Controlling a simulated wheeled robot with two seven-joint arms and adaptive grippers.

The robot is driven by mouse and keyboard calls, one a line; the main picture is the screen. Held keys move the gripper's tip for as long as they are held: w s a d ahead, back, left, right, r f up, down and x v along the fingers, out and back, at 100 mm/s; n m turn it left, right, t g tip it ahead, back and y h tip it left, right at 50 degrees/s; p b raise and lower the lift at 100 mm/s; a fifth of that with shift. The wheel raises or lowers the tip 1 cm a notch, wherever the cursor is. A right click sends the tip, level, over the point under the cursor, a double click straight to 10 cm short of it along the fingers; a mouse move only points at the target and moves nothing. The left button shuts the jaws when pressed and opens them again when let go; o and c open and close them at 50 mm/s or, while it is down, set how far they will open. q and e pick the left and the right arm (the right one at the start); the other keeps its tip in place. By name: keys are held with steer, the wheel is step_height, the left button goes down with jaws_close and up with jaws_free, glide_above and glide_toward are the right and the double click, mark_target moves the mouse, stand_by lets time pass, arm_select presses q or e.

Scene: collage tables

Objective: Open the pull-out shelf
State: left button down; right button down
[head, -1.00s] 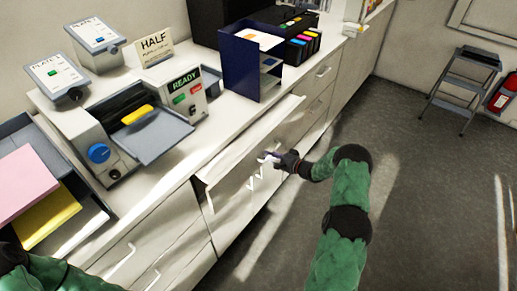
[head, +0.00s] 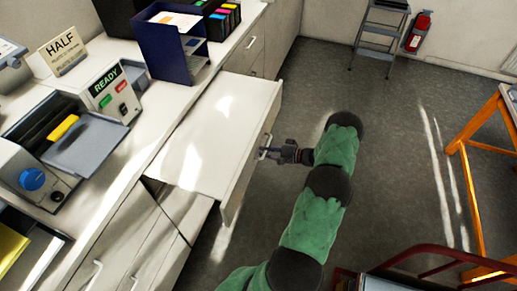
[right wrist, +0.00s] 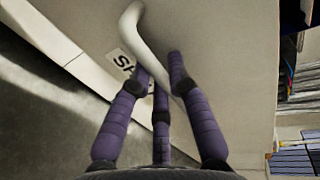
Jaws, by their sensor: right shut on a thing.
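The pull-out shelf (head: 210,130) is a pale flat board standing well out from the counter front. Its front panel bears a light bar handle (head: 266,145). My right gripper (head: 270,152) is at the handle in the head view. In the right wrist view my right gripper's purple fingers (right wrist: 162,75) are shut around the curved handle (right wrist: 150,45), close to the panel. A label (right wrist: 125,65) beside it is partly hidden by a finger. My left gripper is not in view.
A machine with a READY panel (head: 112,95) and a blue file holder (head: 165,45) stand on the counter. A step stool (head: 378,35) and fire extinguisher (head: 418,32) are at the back. An orange frame (head: 470,150) and red rail (head: 430,255) stand to the right. The floor between is clear.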

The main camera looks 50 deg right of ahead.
stand_by(0.3)
steer(key=c, duration=1.4)
jaws_free()
steer(key=v, duration=1.2)
steer(key=shift+d+f, duration=0.1)
